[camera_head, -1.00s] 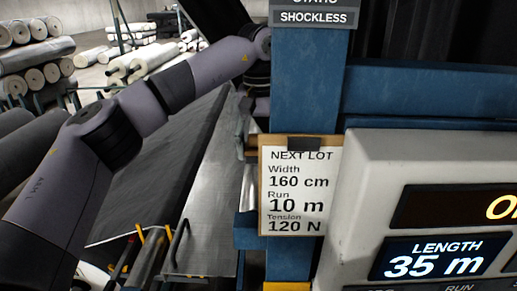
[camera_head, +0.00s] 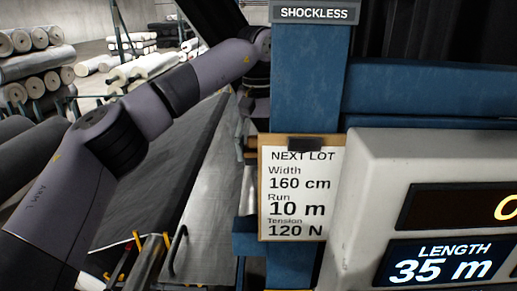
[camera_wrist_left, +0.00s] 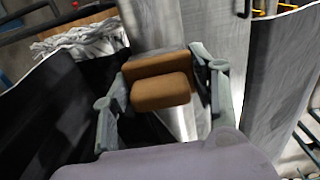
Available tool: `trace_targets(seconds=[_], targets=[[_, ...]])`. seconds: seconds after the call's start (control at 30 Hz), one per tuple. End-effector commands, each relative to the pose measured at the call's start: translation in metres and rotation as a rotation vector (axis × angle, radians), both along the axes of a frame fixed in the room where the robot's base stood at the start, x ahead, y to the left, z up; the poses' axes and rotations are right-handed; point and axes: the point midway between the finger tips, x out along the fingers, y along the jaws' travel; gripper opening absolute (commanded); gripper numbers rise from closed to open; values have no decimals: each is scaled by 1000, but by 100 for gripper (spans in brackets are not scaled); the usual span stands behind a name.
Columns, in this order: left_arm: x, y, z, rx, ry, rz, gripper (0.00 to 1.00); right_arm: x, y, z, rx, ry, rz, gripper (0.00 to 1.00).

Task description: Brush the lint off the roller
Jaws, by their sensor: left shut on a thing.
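My left gripper (camera_wrist_left: 160,72) is shut on a brown block-shaped brush (camera_wrist_left: 160,92), with one grey finger on each side of it. Its bristles are not clearly visible. A bare grey metal surface, probably the roller (camera_wrist_left: 152,22), shows beyond and below the brush in the left wrist view. I cannot tell whether the brush touches it, and I cannot make out lint on it. In the head view my left arm reaches in from the left, and its gripper is hidden behind the blue post (camera_head: 305,85). My right gripper is not in view.
A white crumpled bundle (camera_wrist_left: 80,42) lies at upper left in the wrist view. A dark sheet (camera_head: 160,165) slopes beneath my arm. The clipboard (camera_head: 300,222) and display panel (camera_head: 370,150) stand close at right. Stacked rolls (camera_head: 45,65) are at the back left.

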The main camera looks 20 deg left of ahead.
Motion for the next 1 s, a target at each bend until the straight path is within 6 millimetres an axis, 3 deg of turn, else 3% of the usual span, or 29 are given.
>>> trace_targets(seconds=[1.0], targets=[[-57, -16, -2, 1, 0, -3, 24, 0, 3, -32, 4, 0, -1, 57]])
